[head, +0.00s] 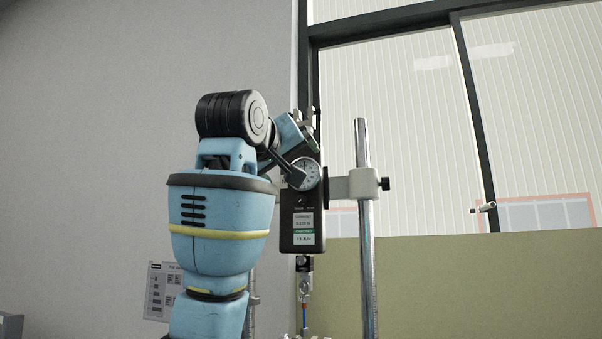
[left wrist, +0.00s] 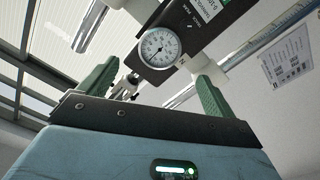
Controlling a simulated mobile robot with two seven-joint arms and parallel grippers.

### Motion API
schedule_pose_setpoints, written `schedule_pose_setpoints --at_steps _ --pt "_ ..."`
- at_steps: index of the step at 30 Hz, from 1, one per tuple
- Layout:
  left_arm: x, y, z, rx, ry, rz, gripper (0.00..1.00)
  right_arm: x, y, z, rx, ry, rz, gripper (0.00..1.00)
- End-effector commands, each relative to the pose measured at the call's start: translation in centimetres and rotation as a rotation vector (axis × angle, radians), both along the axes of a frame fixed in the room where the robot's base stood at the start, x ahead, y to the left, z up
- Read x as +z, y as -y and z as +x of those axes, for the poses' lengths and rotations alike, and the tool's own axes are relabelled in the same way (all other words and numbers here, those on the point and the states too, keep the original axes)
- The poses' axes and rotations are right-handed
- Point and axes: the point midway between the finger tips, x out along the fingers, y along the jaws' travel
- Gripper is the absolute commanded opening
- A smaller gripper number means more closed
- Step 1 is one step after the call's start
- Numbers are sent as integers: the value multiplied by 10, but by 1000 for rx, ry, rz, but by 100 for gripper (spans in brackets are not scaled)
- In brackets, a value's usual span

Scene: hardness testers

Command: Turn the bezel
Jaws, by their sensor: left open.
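The dial with its round bezel (head: 307,174) sits on the upper front of a dark hardness tester (head: 288,228), partly covered by a dark finger. My left gripper (head: 288,166) is right in front of the dial, its body largely hidden behind my blue arm. In the left wrist view the white dial face and bezel (left wrist: 160,48) lie ahead between the tips of the two green fingers. The left gripper (left wrist: 157,70) is open, with a visible gap on either side of the bezel. My right gripper is not in view.
A clamp arm (head: 350,184) with a black knob holds the tester to a shiny vertical post (head: 364,250) on its right. A printed sheet (head: 160,290) is at the lower left, behind my arm. A large window (head: 400,110) fills the back right.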

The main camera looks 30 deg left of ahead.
Motion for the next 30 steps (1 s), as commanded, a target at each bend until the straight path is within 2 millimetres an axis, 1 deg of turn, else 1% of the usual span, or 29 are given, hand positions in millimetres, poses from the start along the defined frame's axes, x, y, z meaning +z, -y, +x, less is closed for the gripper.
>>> schedule_pose_setpoints --at_steps 5,12,18,24,30 --pt "-1 -4 15 1 -4 0 91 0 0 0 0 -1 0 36" --pt "-1 -12 49 0 -4 1 91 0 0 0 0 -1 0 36" --pt "0 -16 67 -1 -2 2 91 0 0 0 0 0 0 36" --pt "0 -17 75 -1 0 2 91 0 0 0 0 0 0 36" --pt "0 -17 75 -1 0 2 91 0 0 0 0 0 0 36"
